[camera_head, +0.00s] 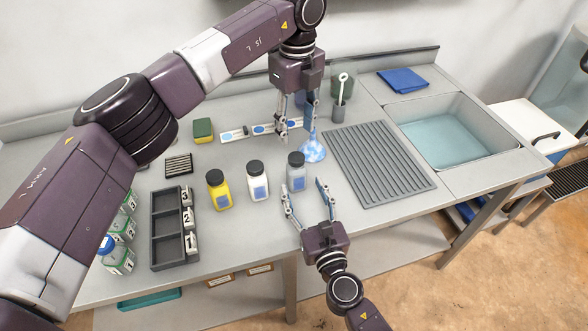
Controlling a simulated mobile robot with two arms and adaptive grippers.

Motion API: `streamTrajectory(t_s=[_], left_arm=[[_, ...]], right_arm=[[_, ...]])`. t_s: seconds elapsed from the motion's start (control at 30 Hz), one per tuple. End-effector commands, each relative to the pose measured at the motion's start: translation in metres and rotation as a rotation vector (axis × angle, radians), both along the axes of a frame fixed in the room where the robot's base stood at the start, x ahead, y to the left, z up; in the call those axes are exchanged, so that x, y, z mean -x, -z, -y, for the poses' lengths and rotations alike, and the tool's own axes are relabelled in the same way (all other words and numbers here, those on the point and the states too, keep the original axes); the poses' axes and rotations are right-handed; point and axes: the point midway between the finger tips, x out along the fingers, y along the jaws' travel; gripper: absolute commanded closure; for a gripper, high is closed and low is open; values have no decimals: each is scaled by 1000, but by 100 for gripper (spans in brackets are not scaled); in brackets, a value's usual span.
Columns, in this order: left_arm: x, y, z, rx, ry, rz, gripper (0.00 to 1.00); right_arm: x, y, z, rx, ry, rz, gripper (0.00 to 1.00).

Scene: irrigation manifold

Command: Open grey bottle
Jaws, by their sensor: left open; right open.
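The grey bottle (297,178) stands upright on the counter with its black cap (296,158) on. It is the rightmost of three capped bottles. My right gripper (307,200) is open, its fingers pointing at the bottle from the front, one on each side of its lower part; I cannot tell whether they touch it. My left gripper (296,134) is open and points down above and just behind the cap, with nothing seen between its fingers.
A white bottle (257,181) and a yellow bottle (218,190) stand to the left. A blue-and-white flask (313,150) is close behind. A ridged grey drainboard (378,165) and a sink (440,135) lie right. A numbered dark tray (166,229) is at left.

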Motion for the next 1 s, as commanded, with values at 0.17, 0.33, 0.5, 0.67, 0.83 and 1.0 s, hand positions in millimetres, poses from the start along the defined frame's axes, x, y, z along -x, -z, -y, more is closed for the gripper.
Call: streamTrajectory(t_s=[0.17, 0.33, 0.5, 0.67, 0.83, 1.0], left_arm=[[0, 1, 0, 2, 1, -1, 56], [0, 1, 1, 3, 2, -1, 56], [0, 1, 1, 4, 3, -2, 56], [0, 1, 1, 4, 3, -2, 56], [0, 1, 1, 4, 3, -2, 56], [0, 1, 1, 4, 3, -2, 56]], right_arm=[[-28, -2, -8, -4, 1, 3, 45], [-51, -2, -15, -5, 3, 2, 45], [-64, -2, -18, -4, 3, 1, 45], [-67, -1, -19, -5, 2, 0, 45], [-66, -1, -19, -5, 2, 0, 46], [-66, -1, -19, -6, 3, 0, 65]])
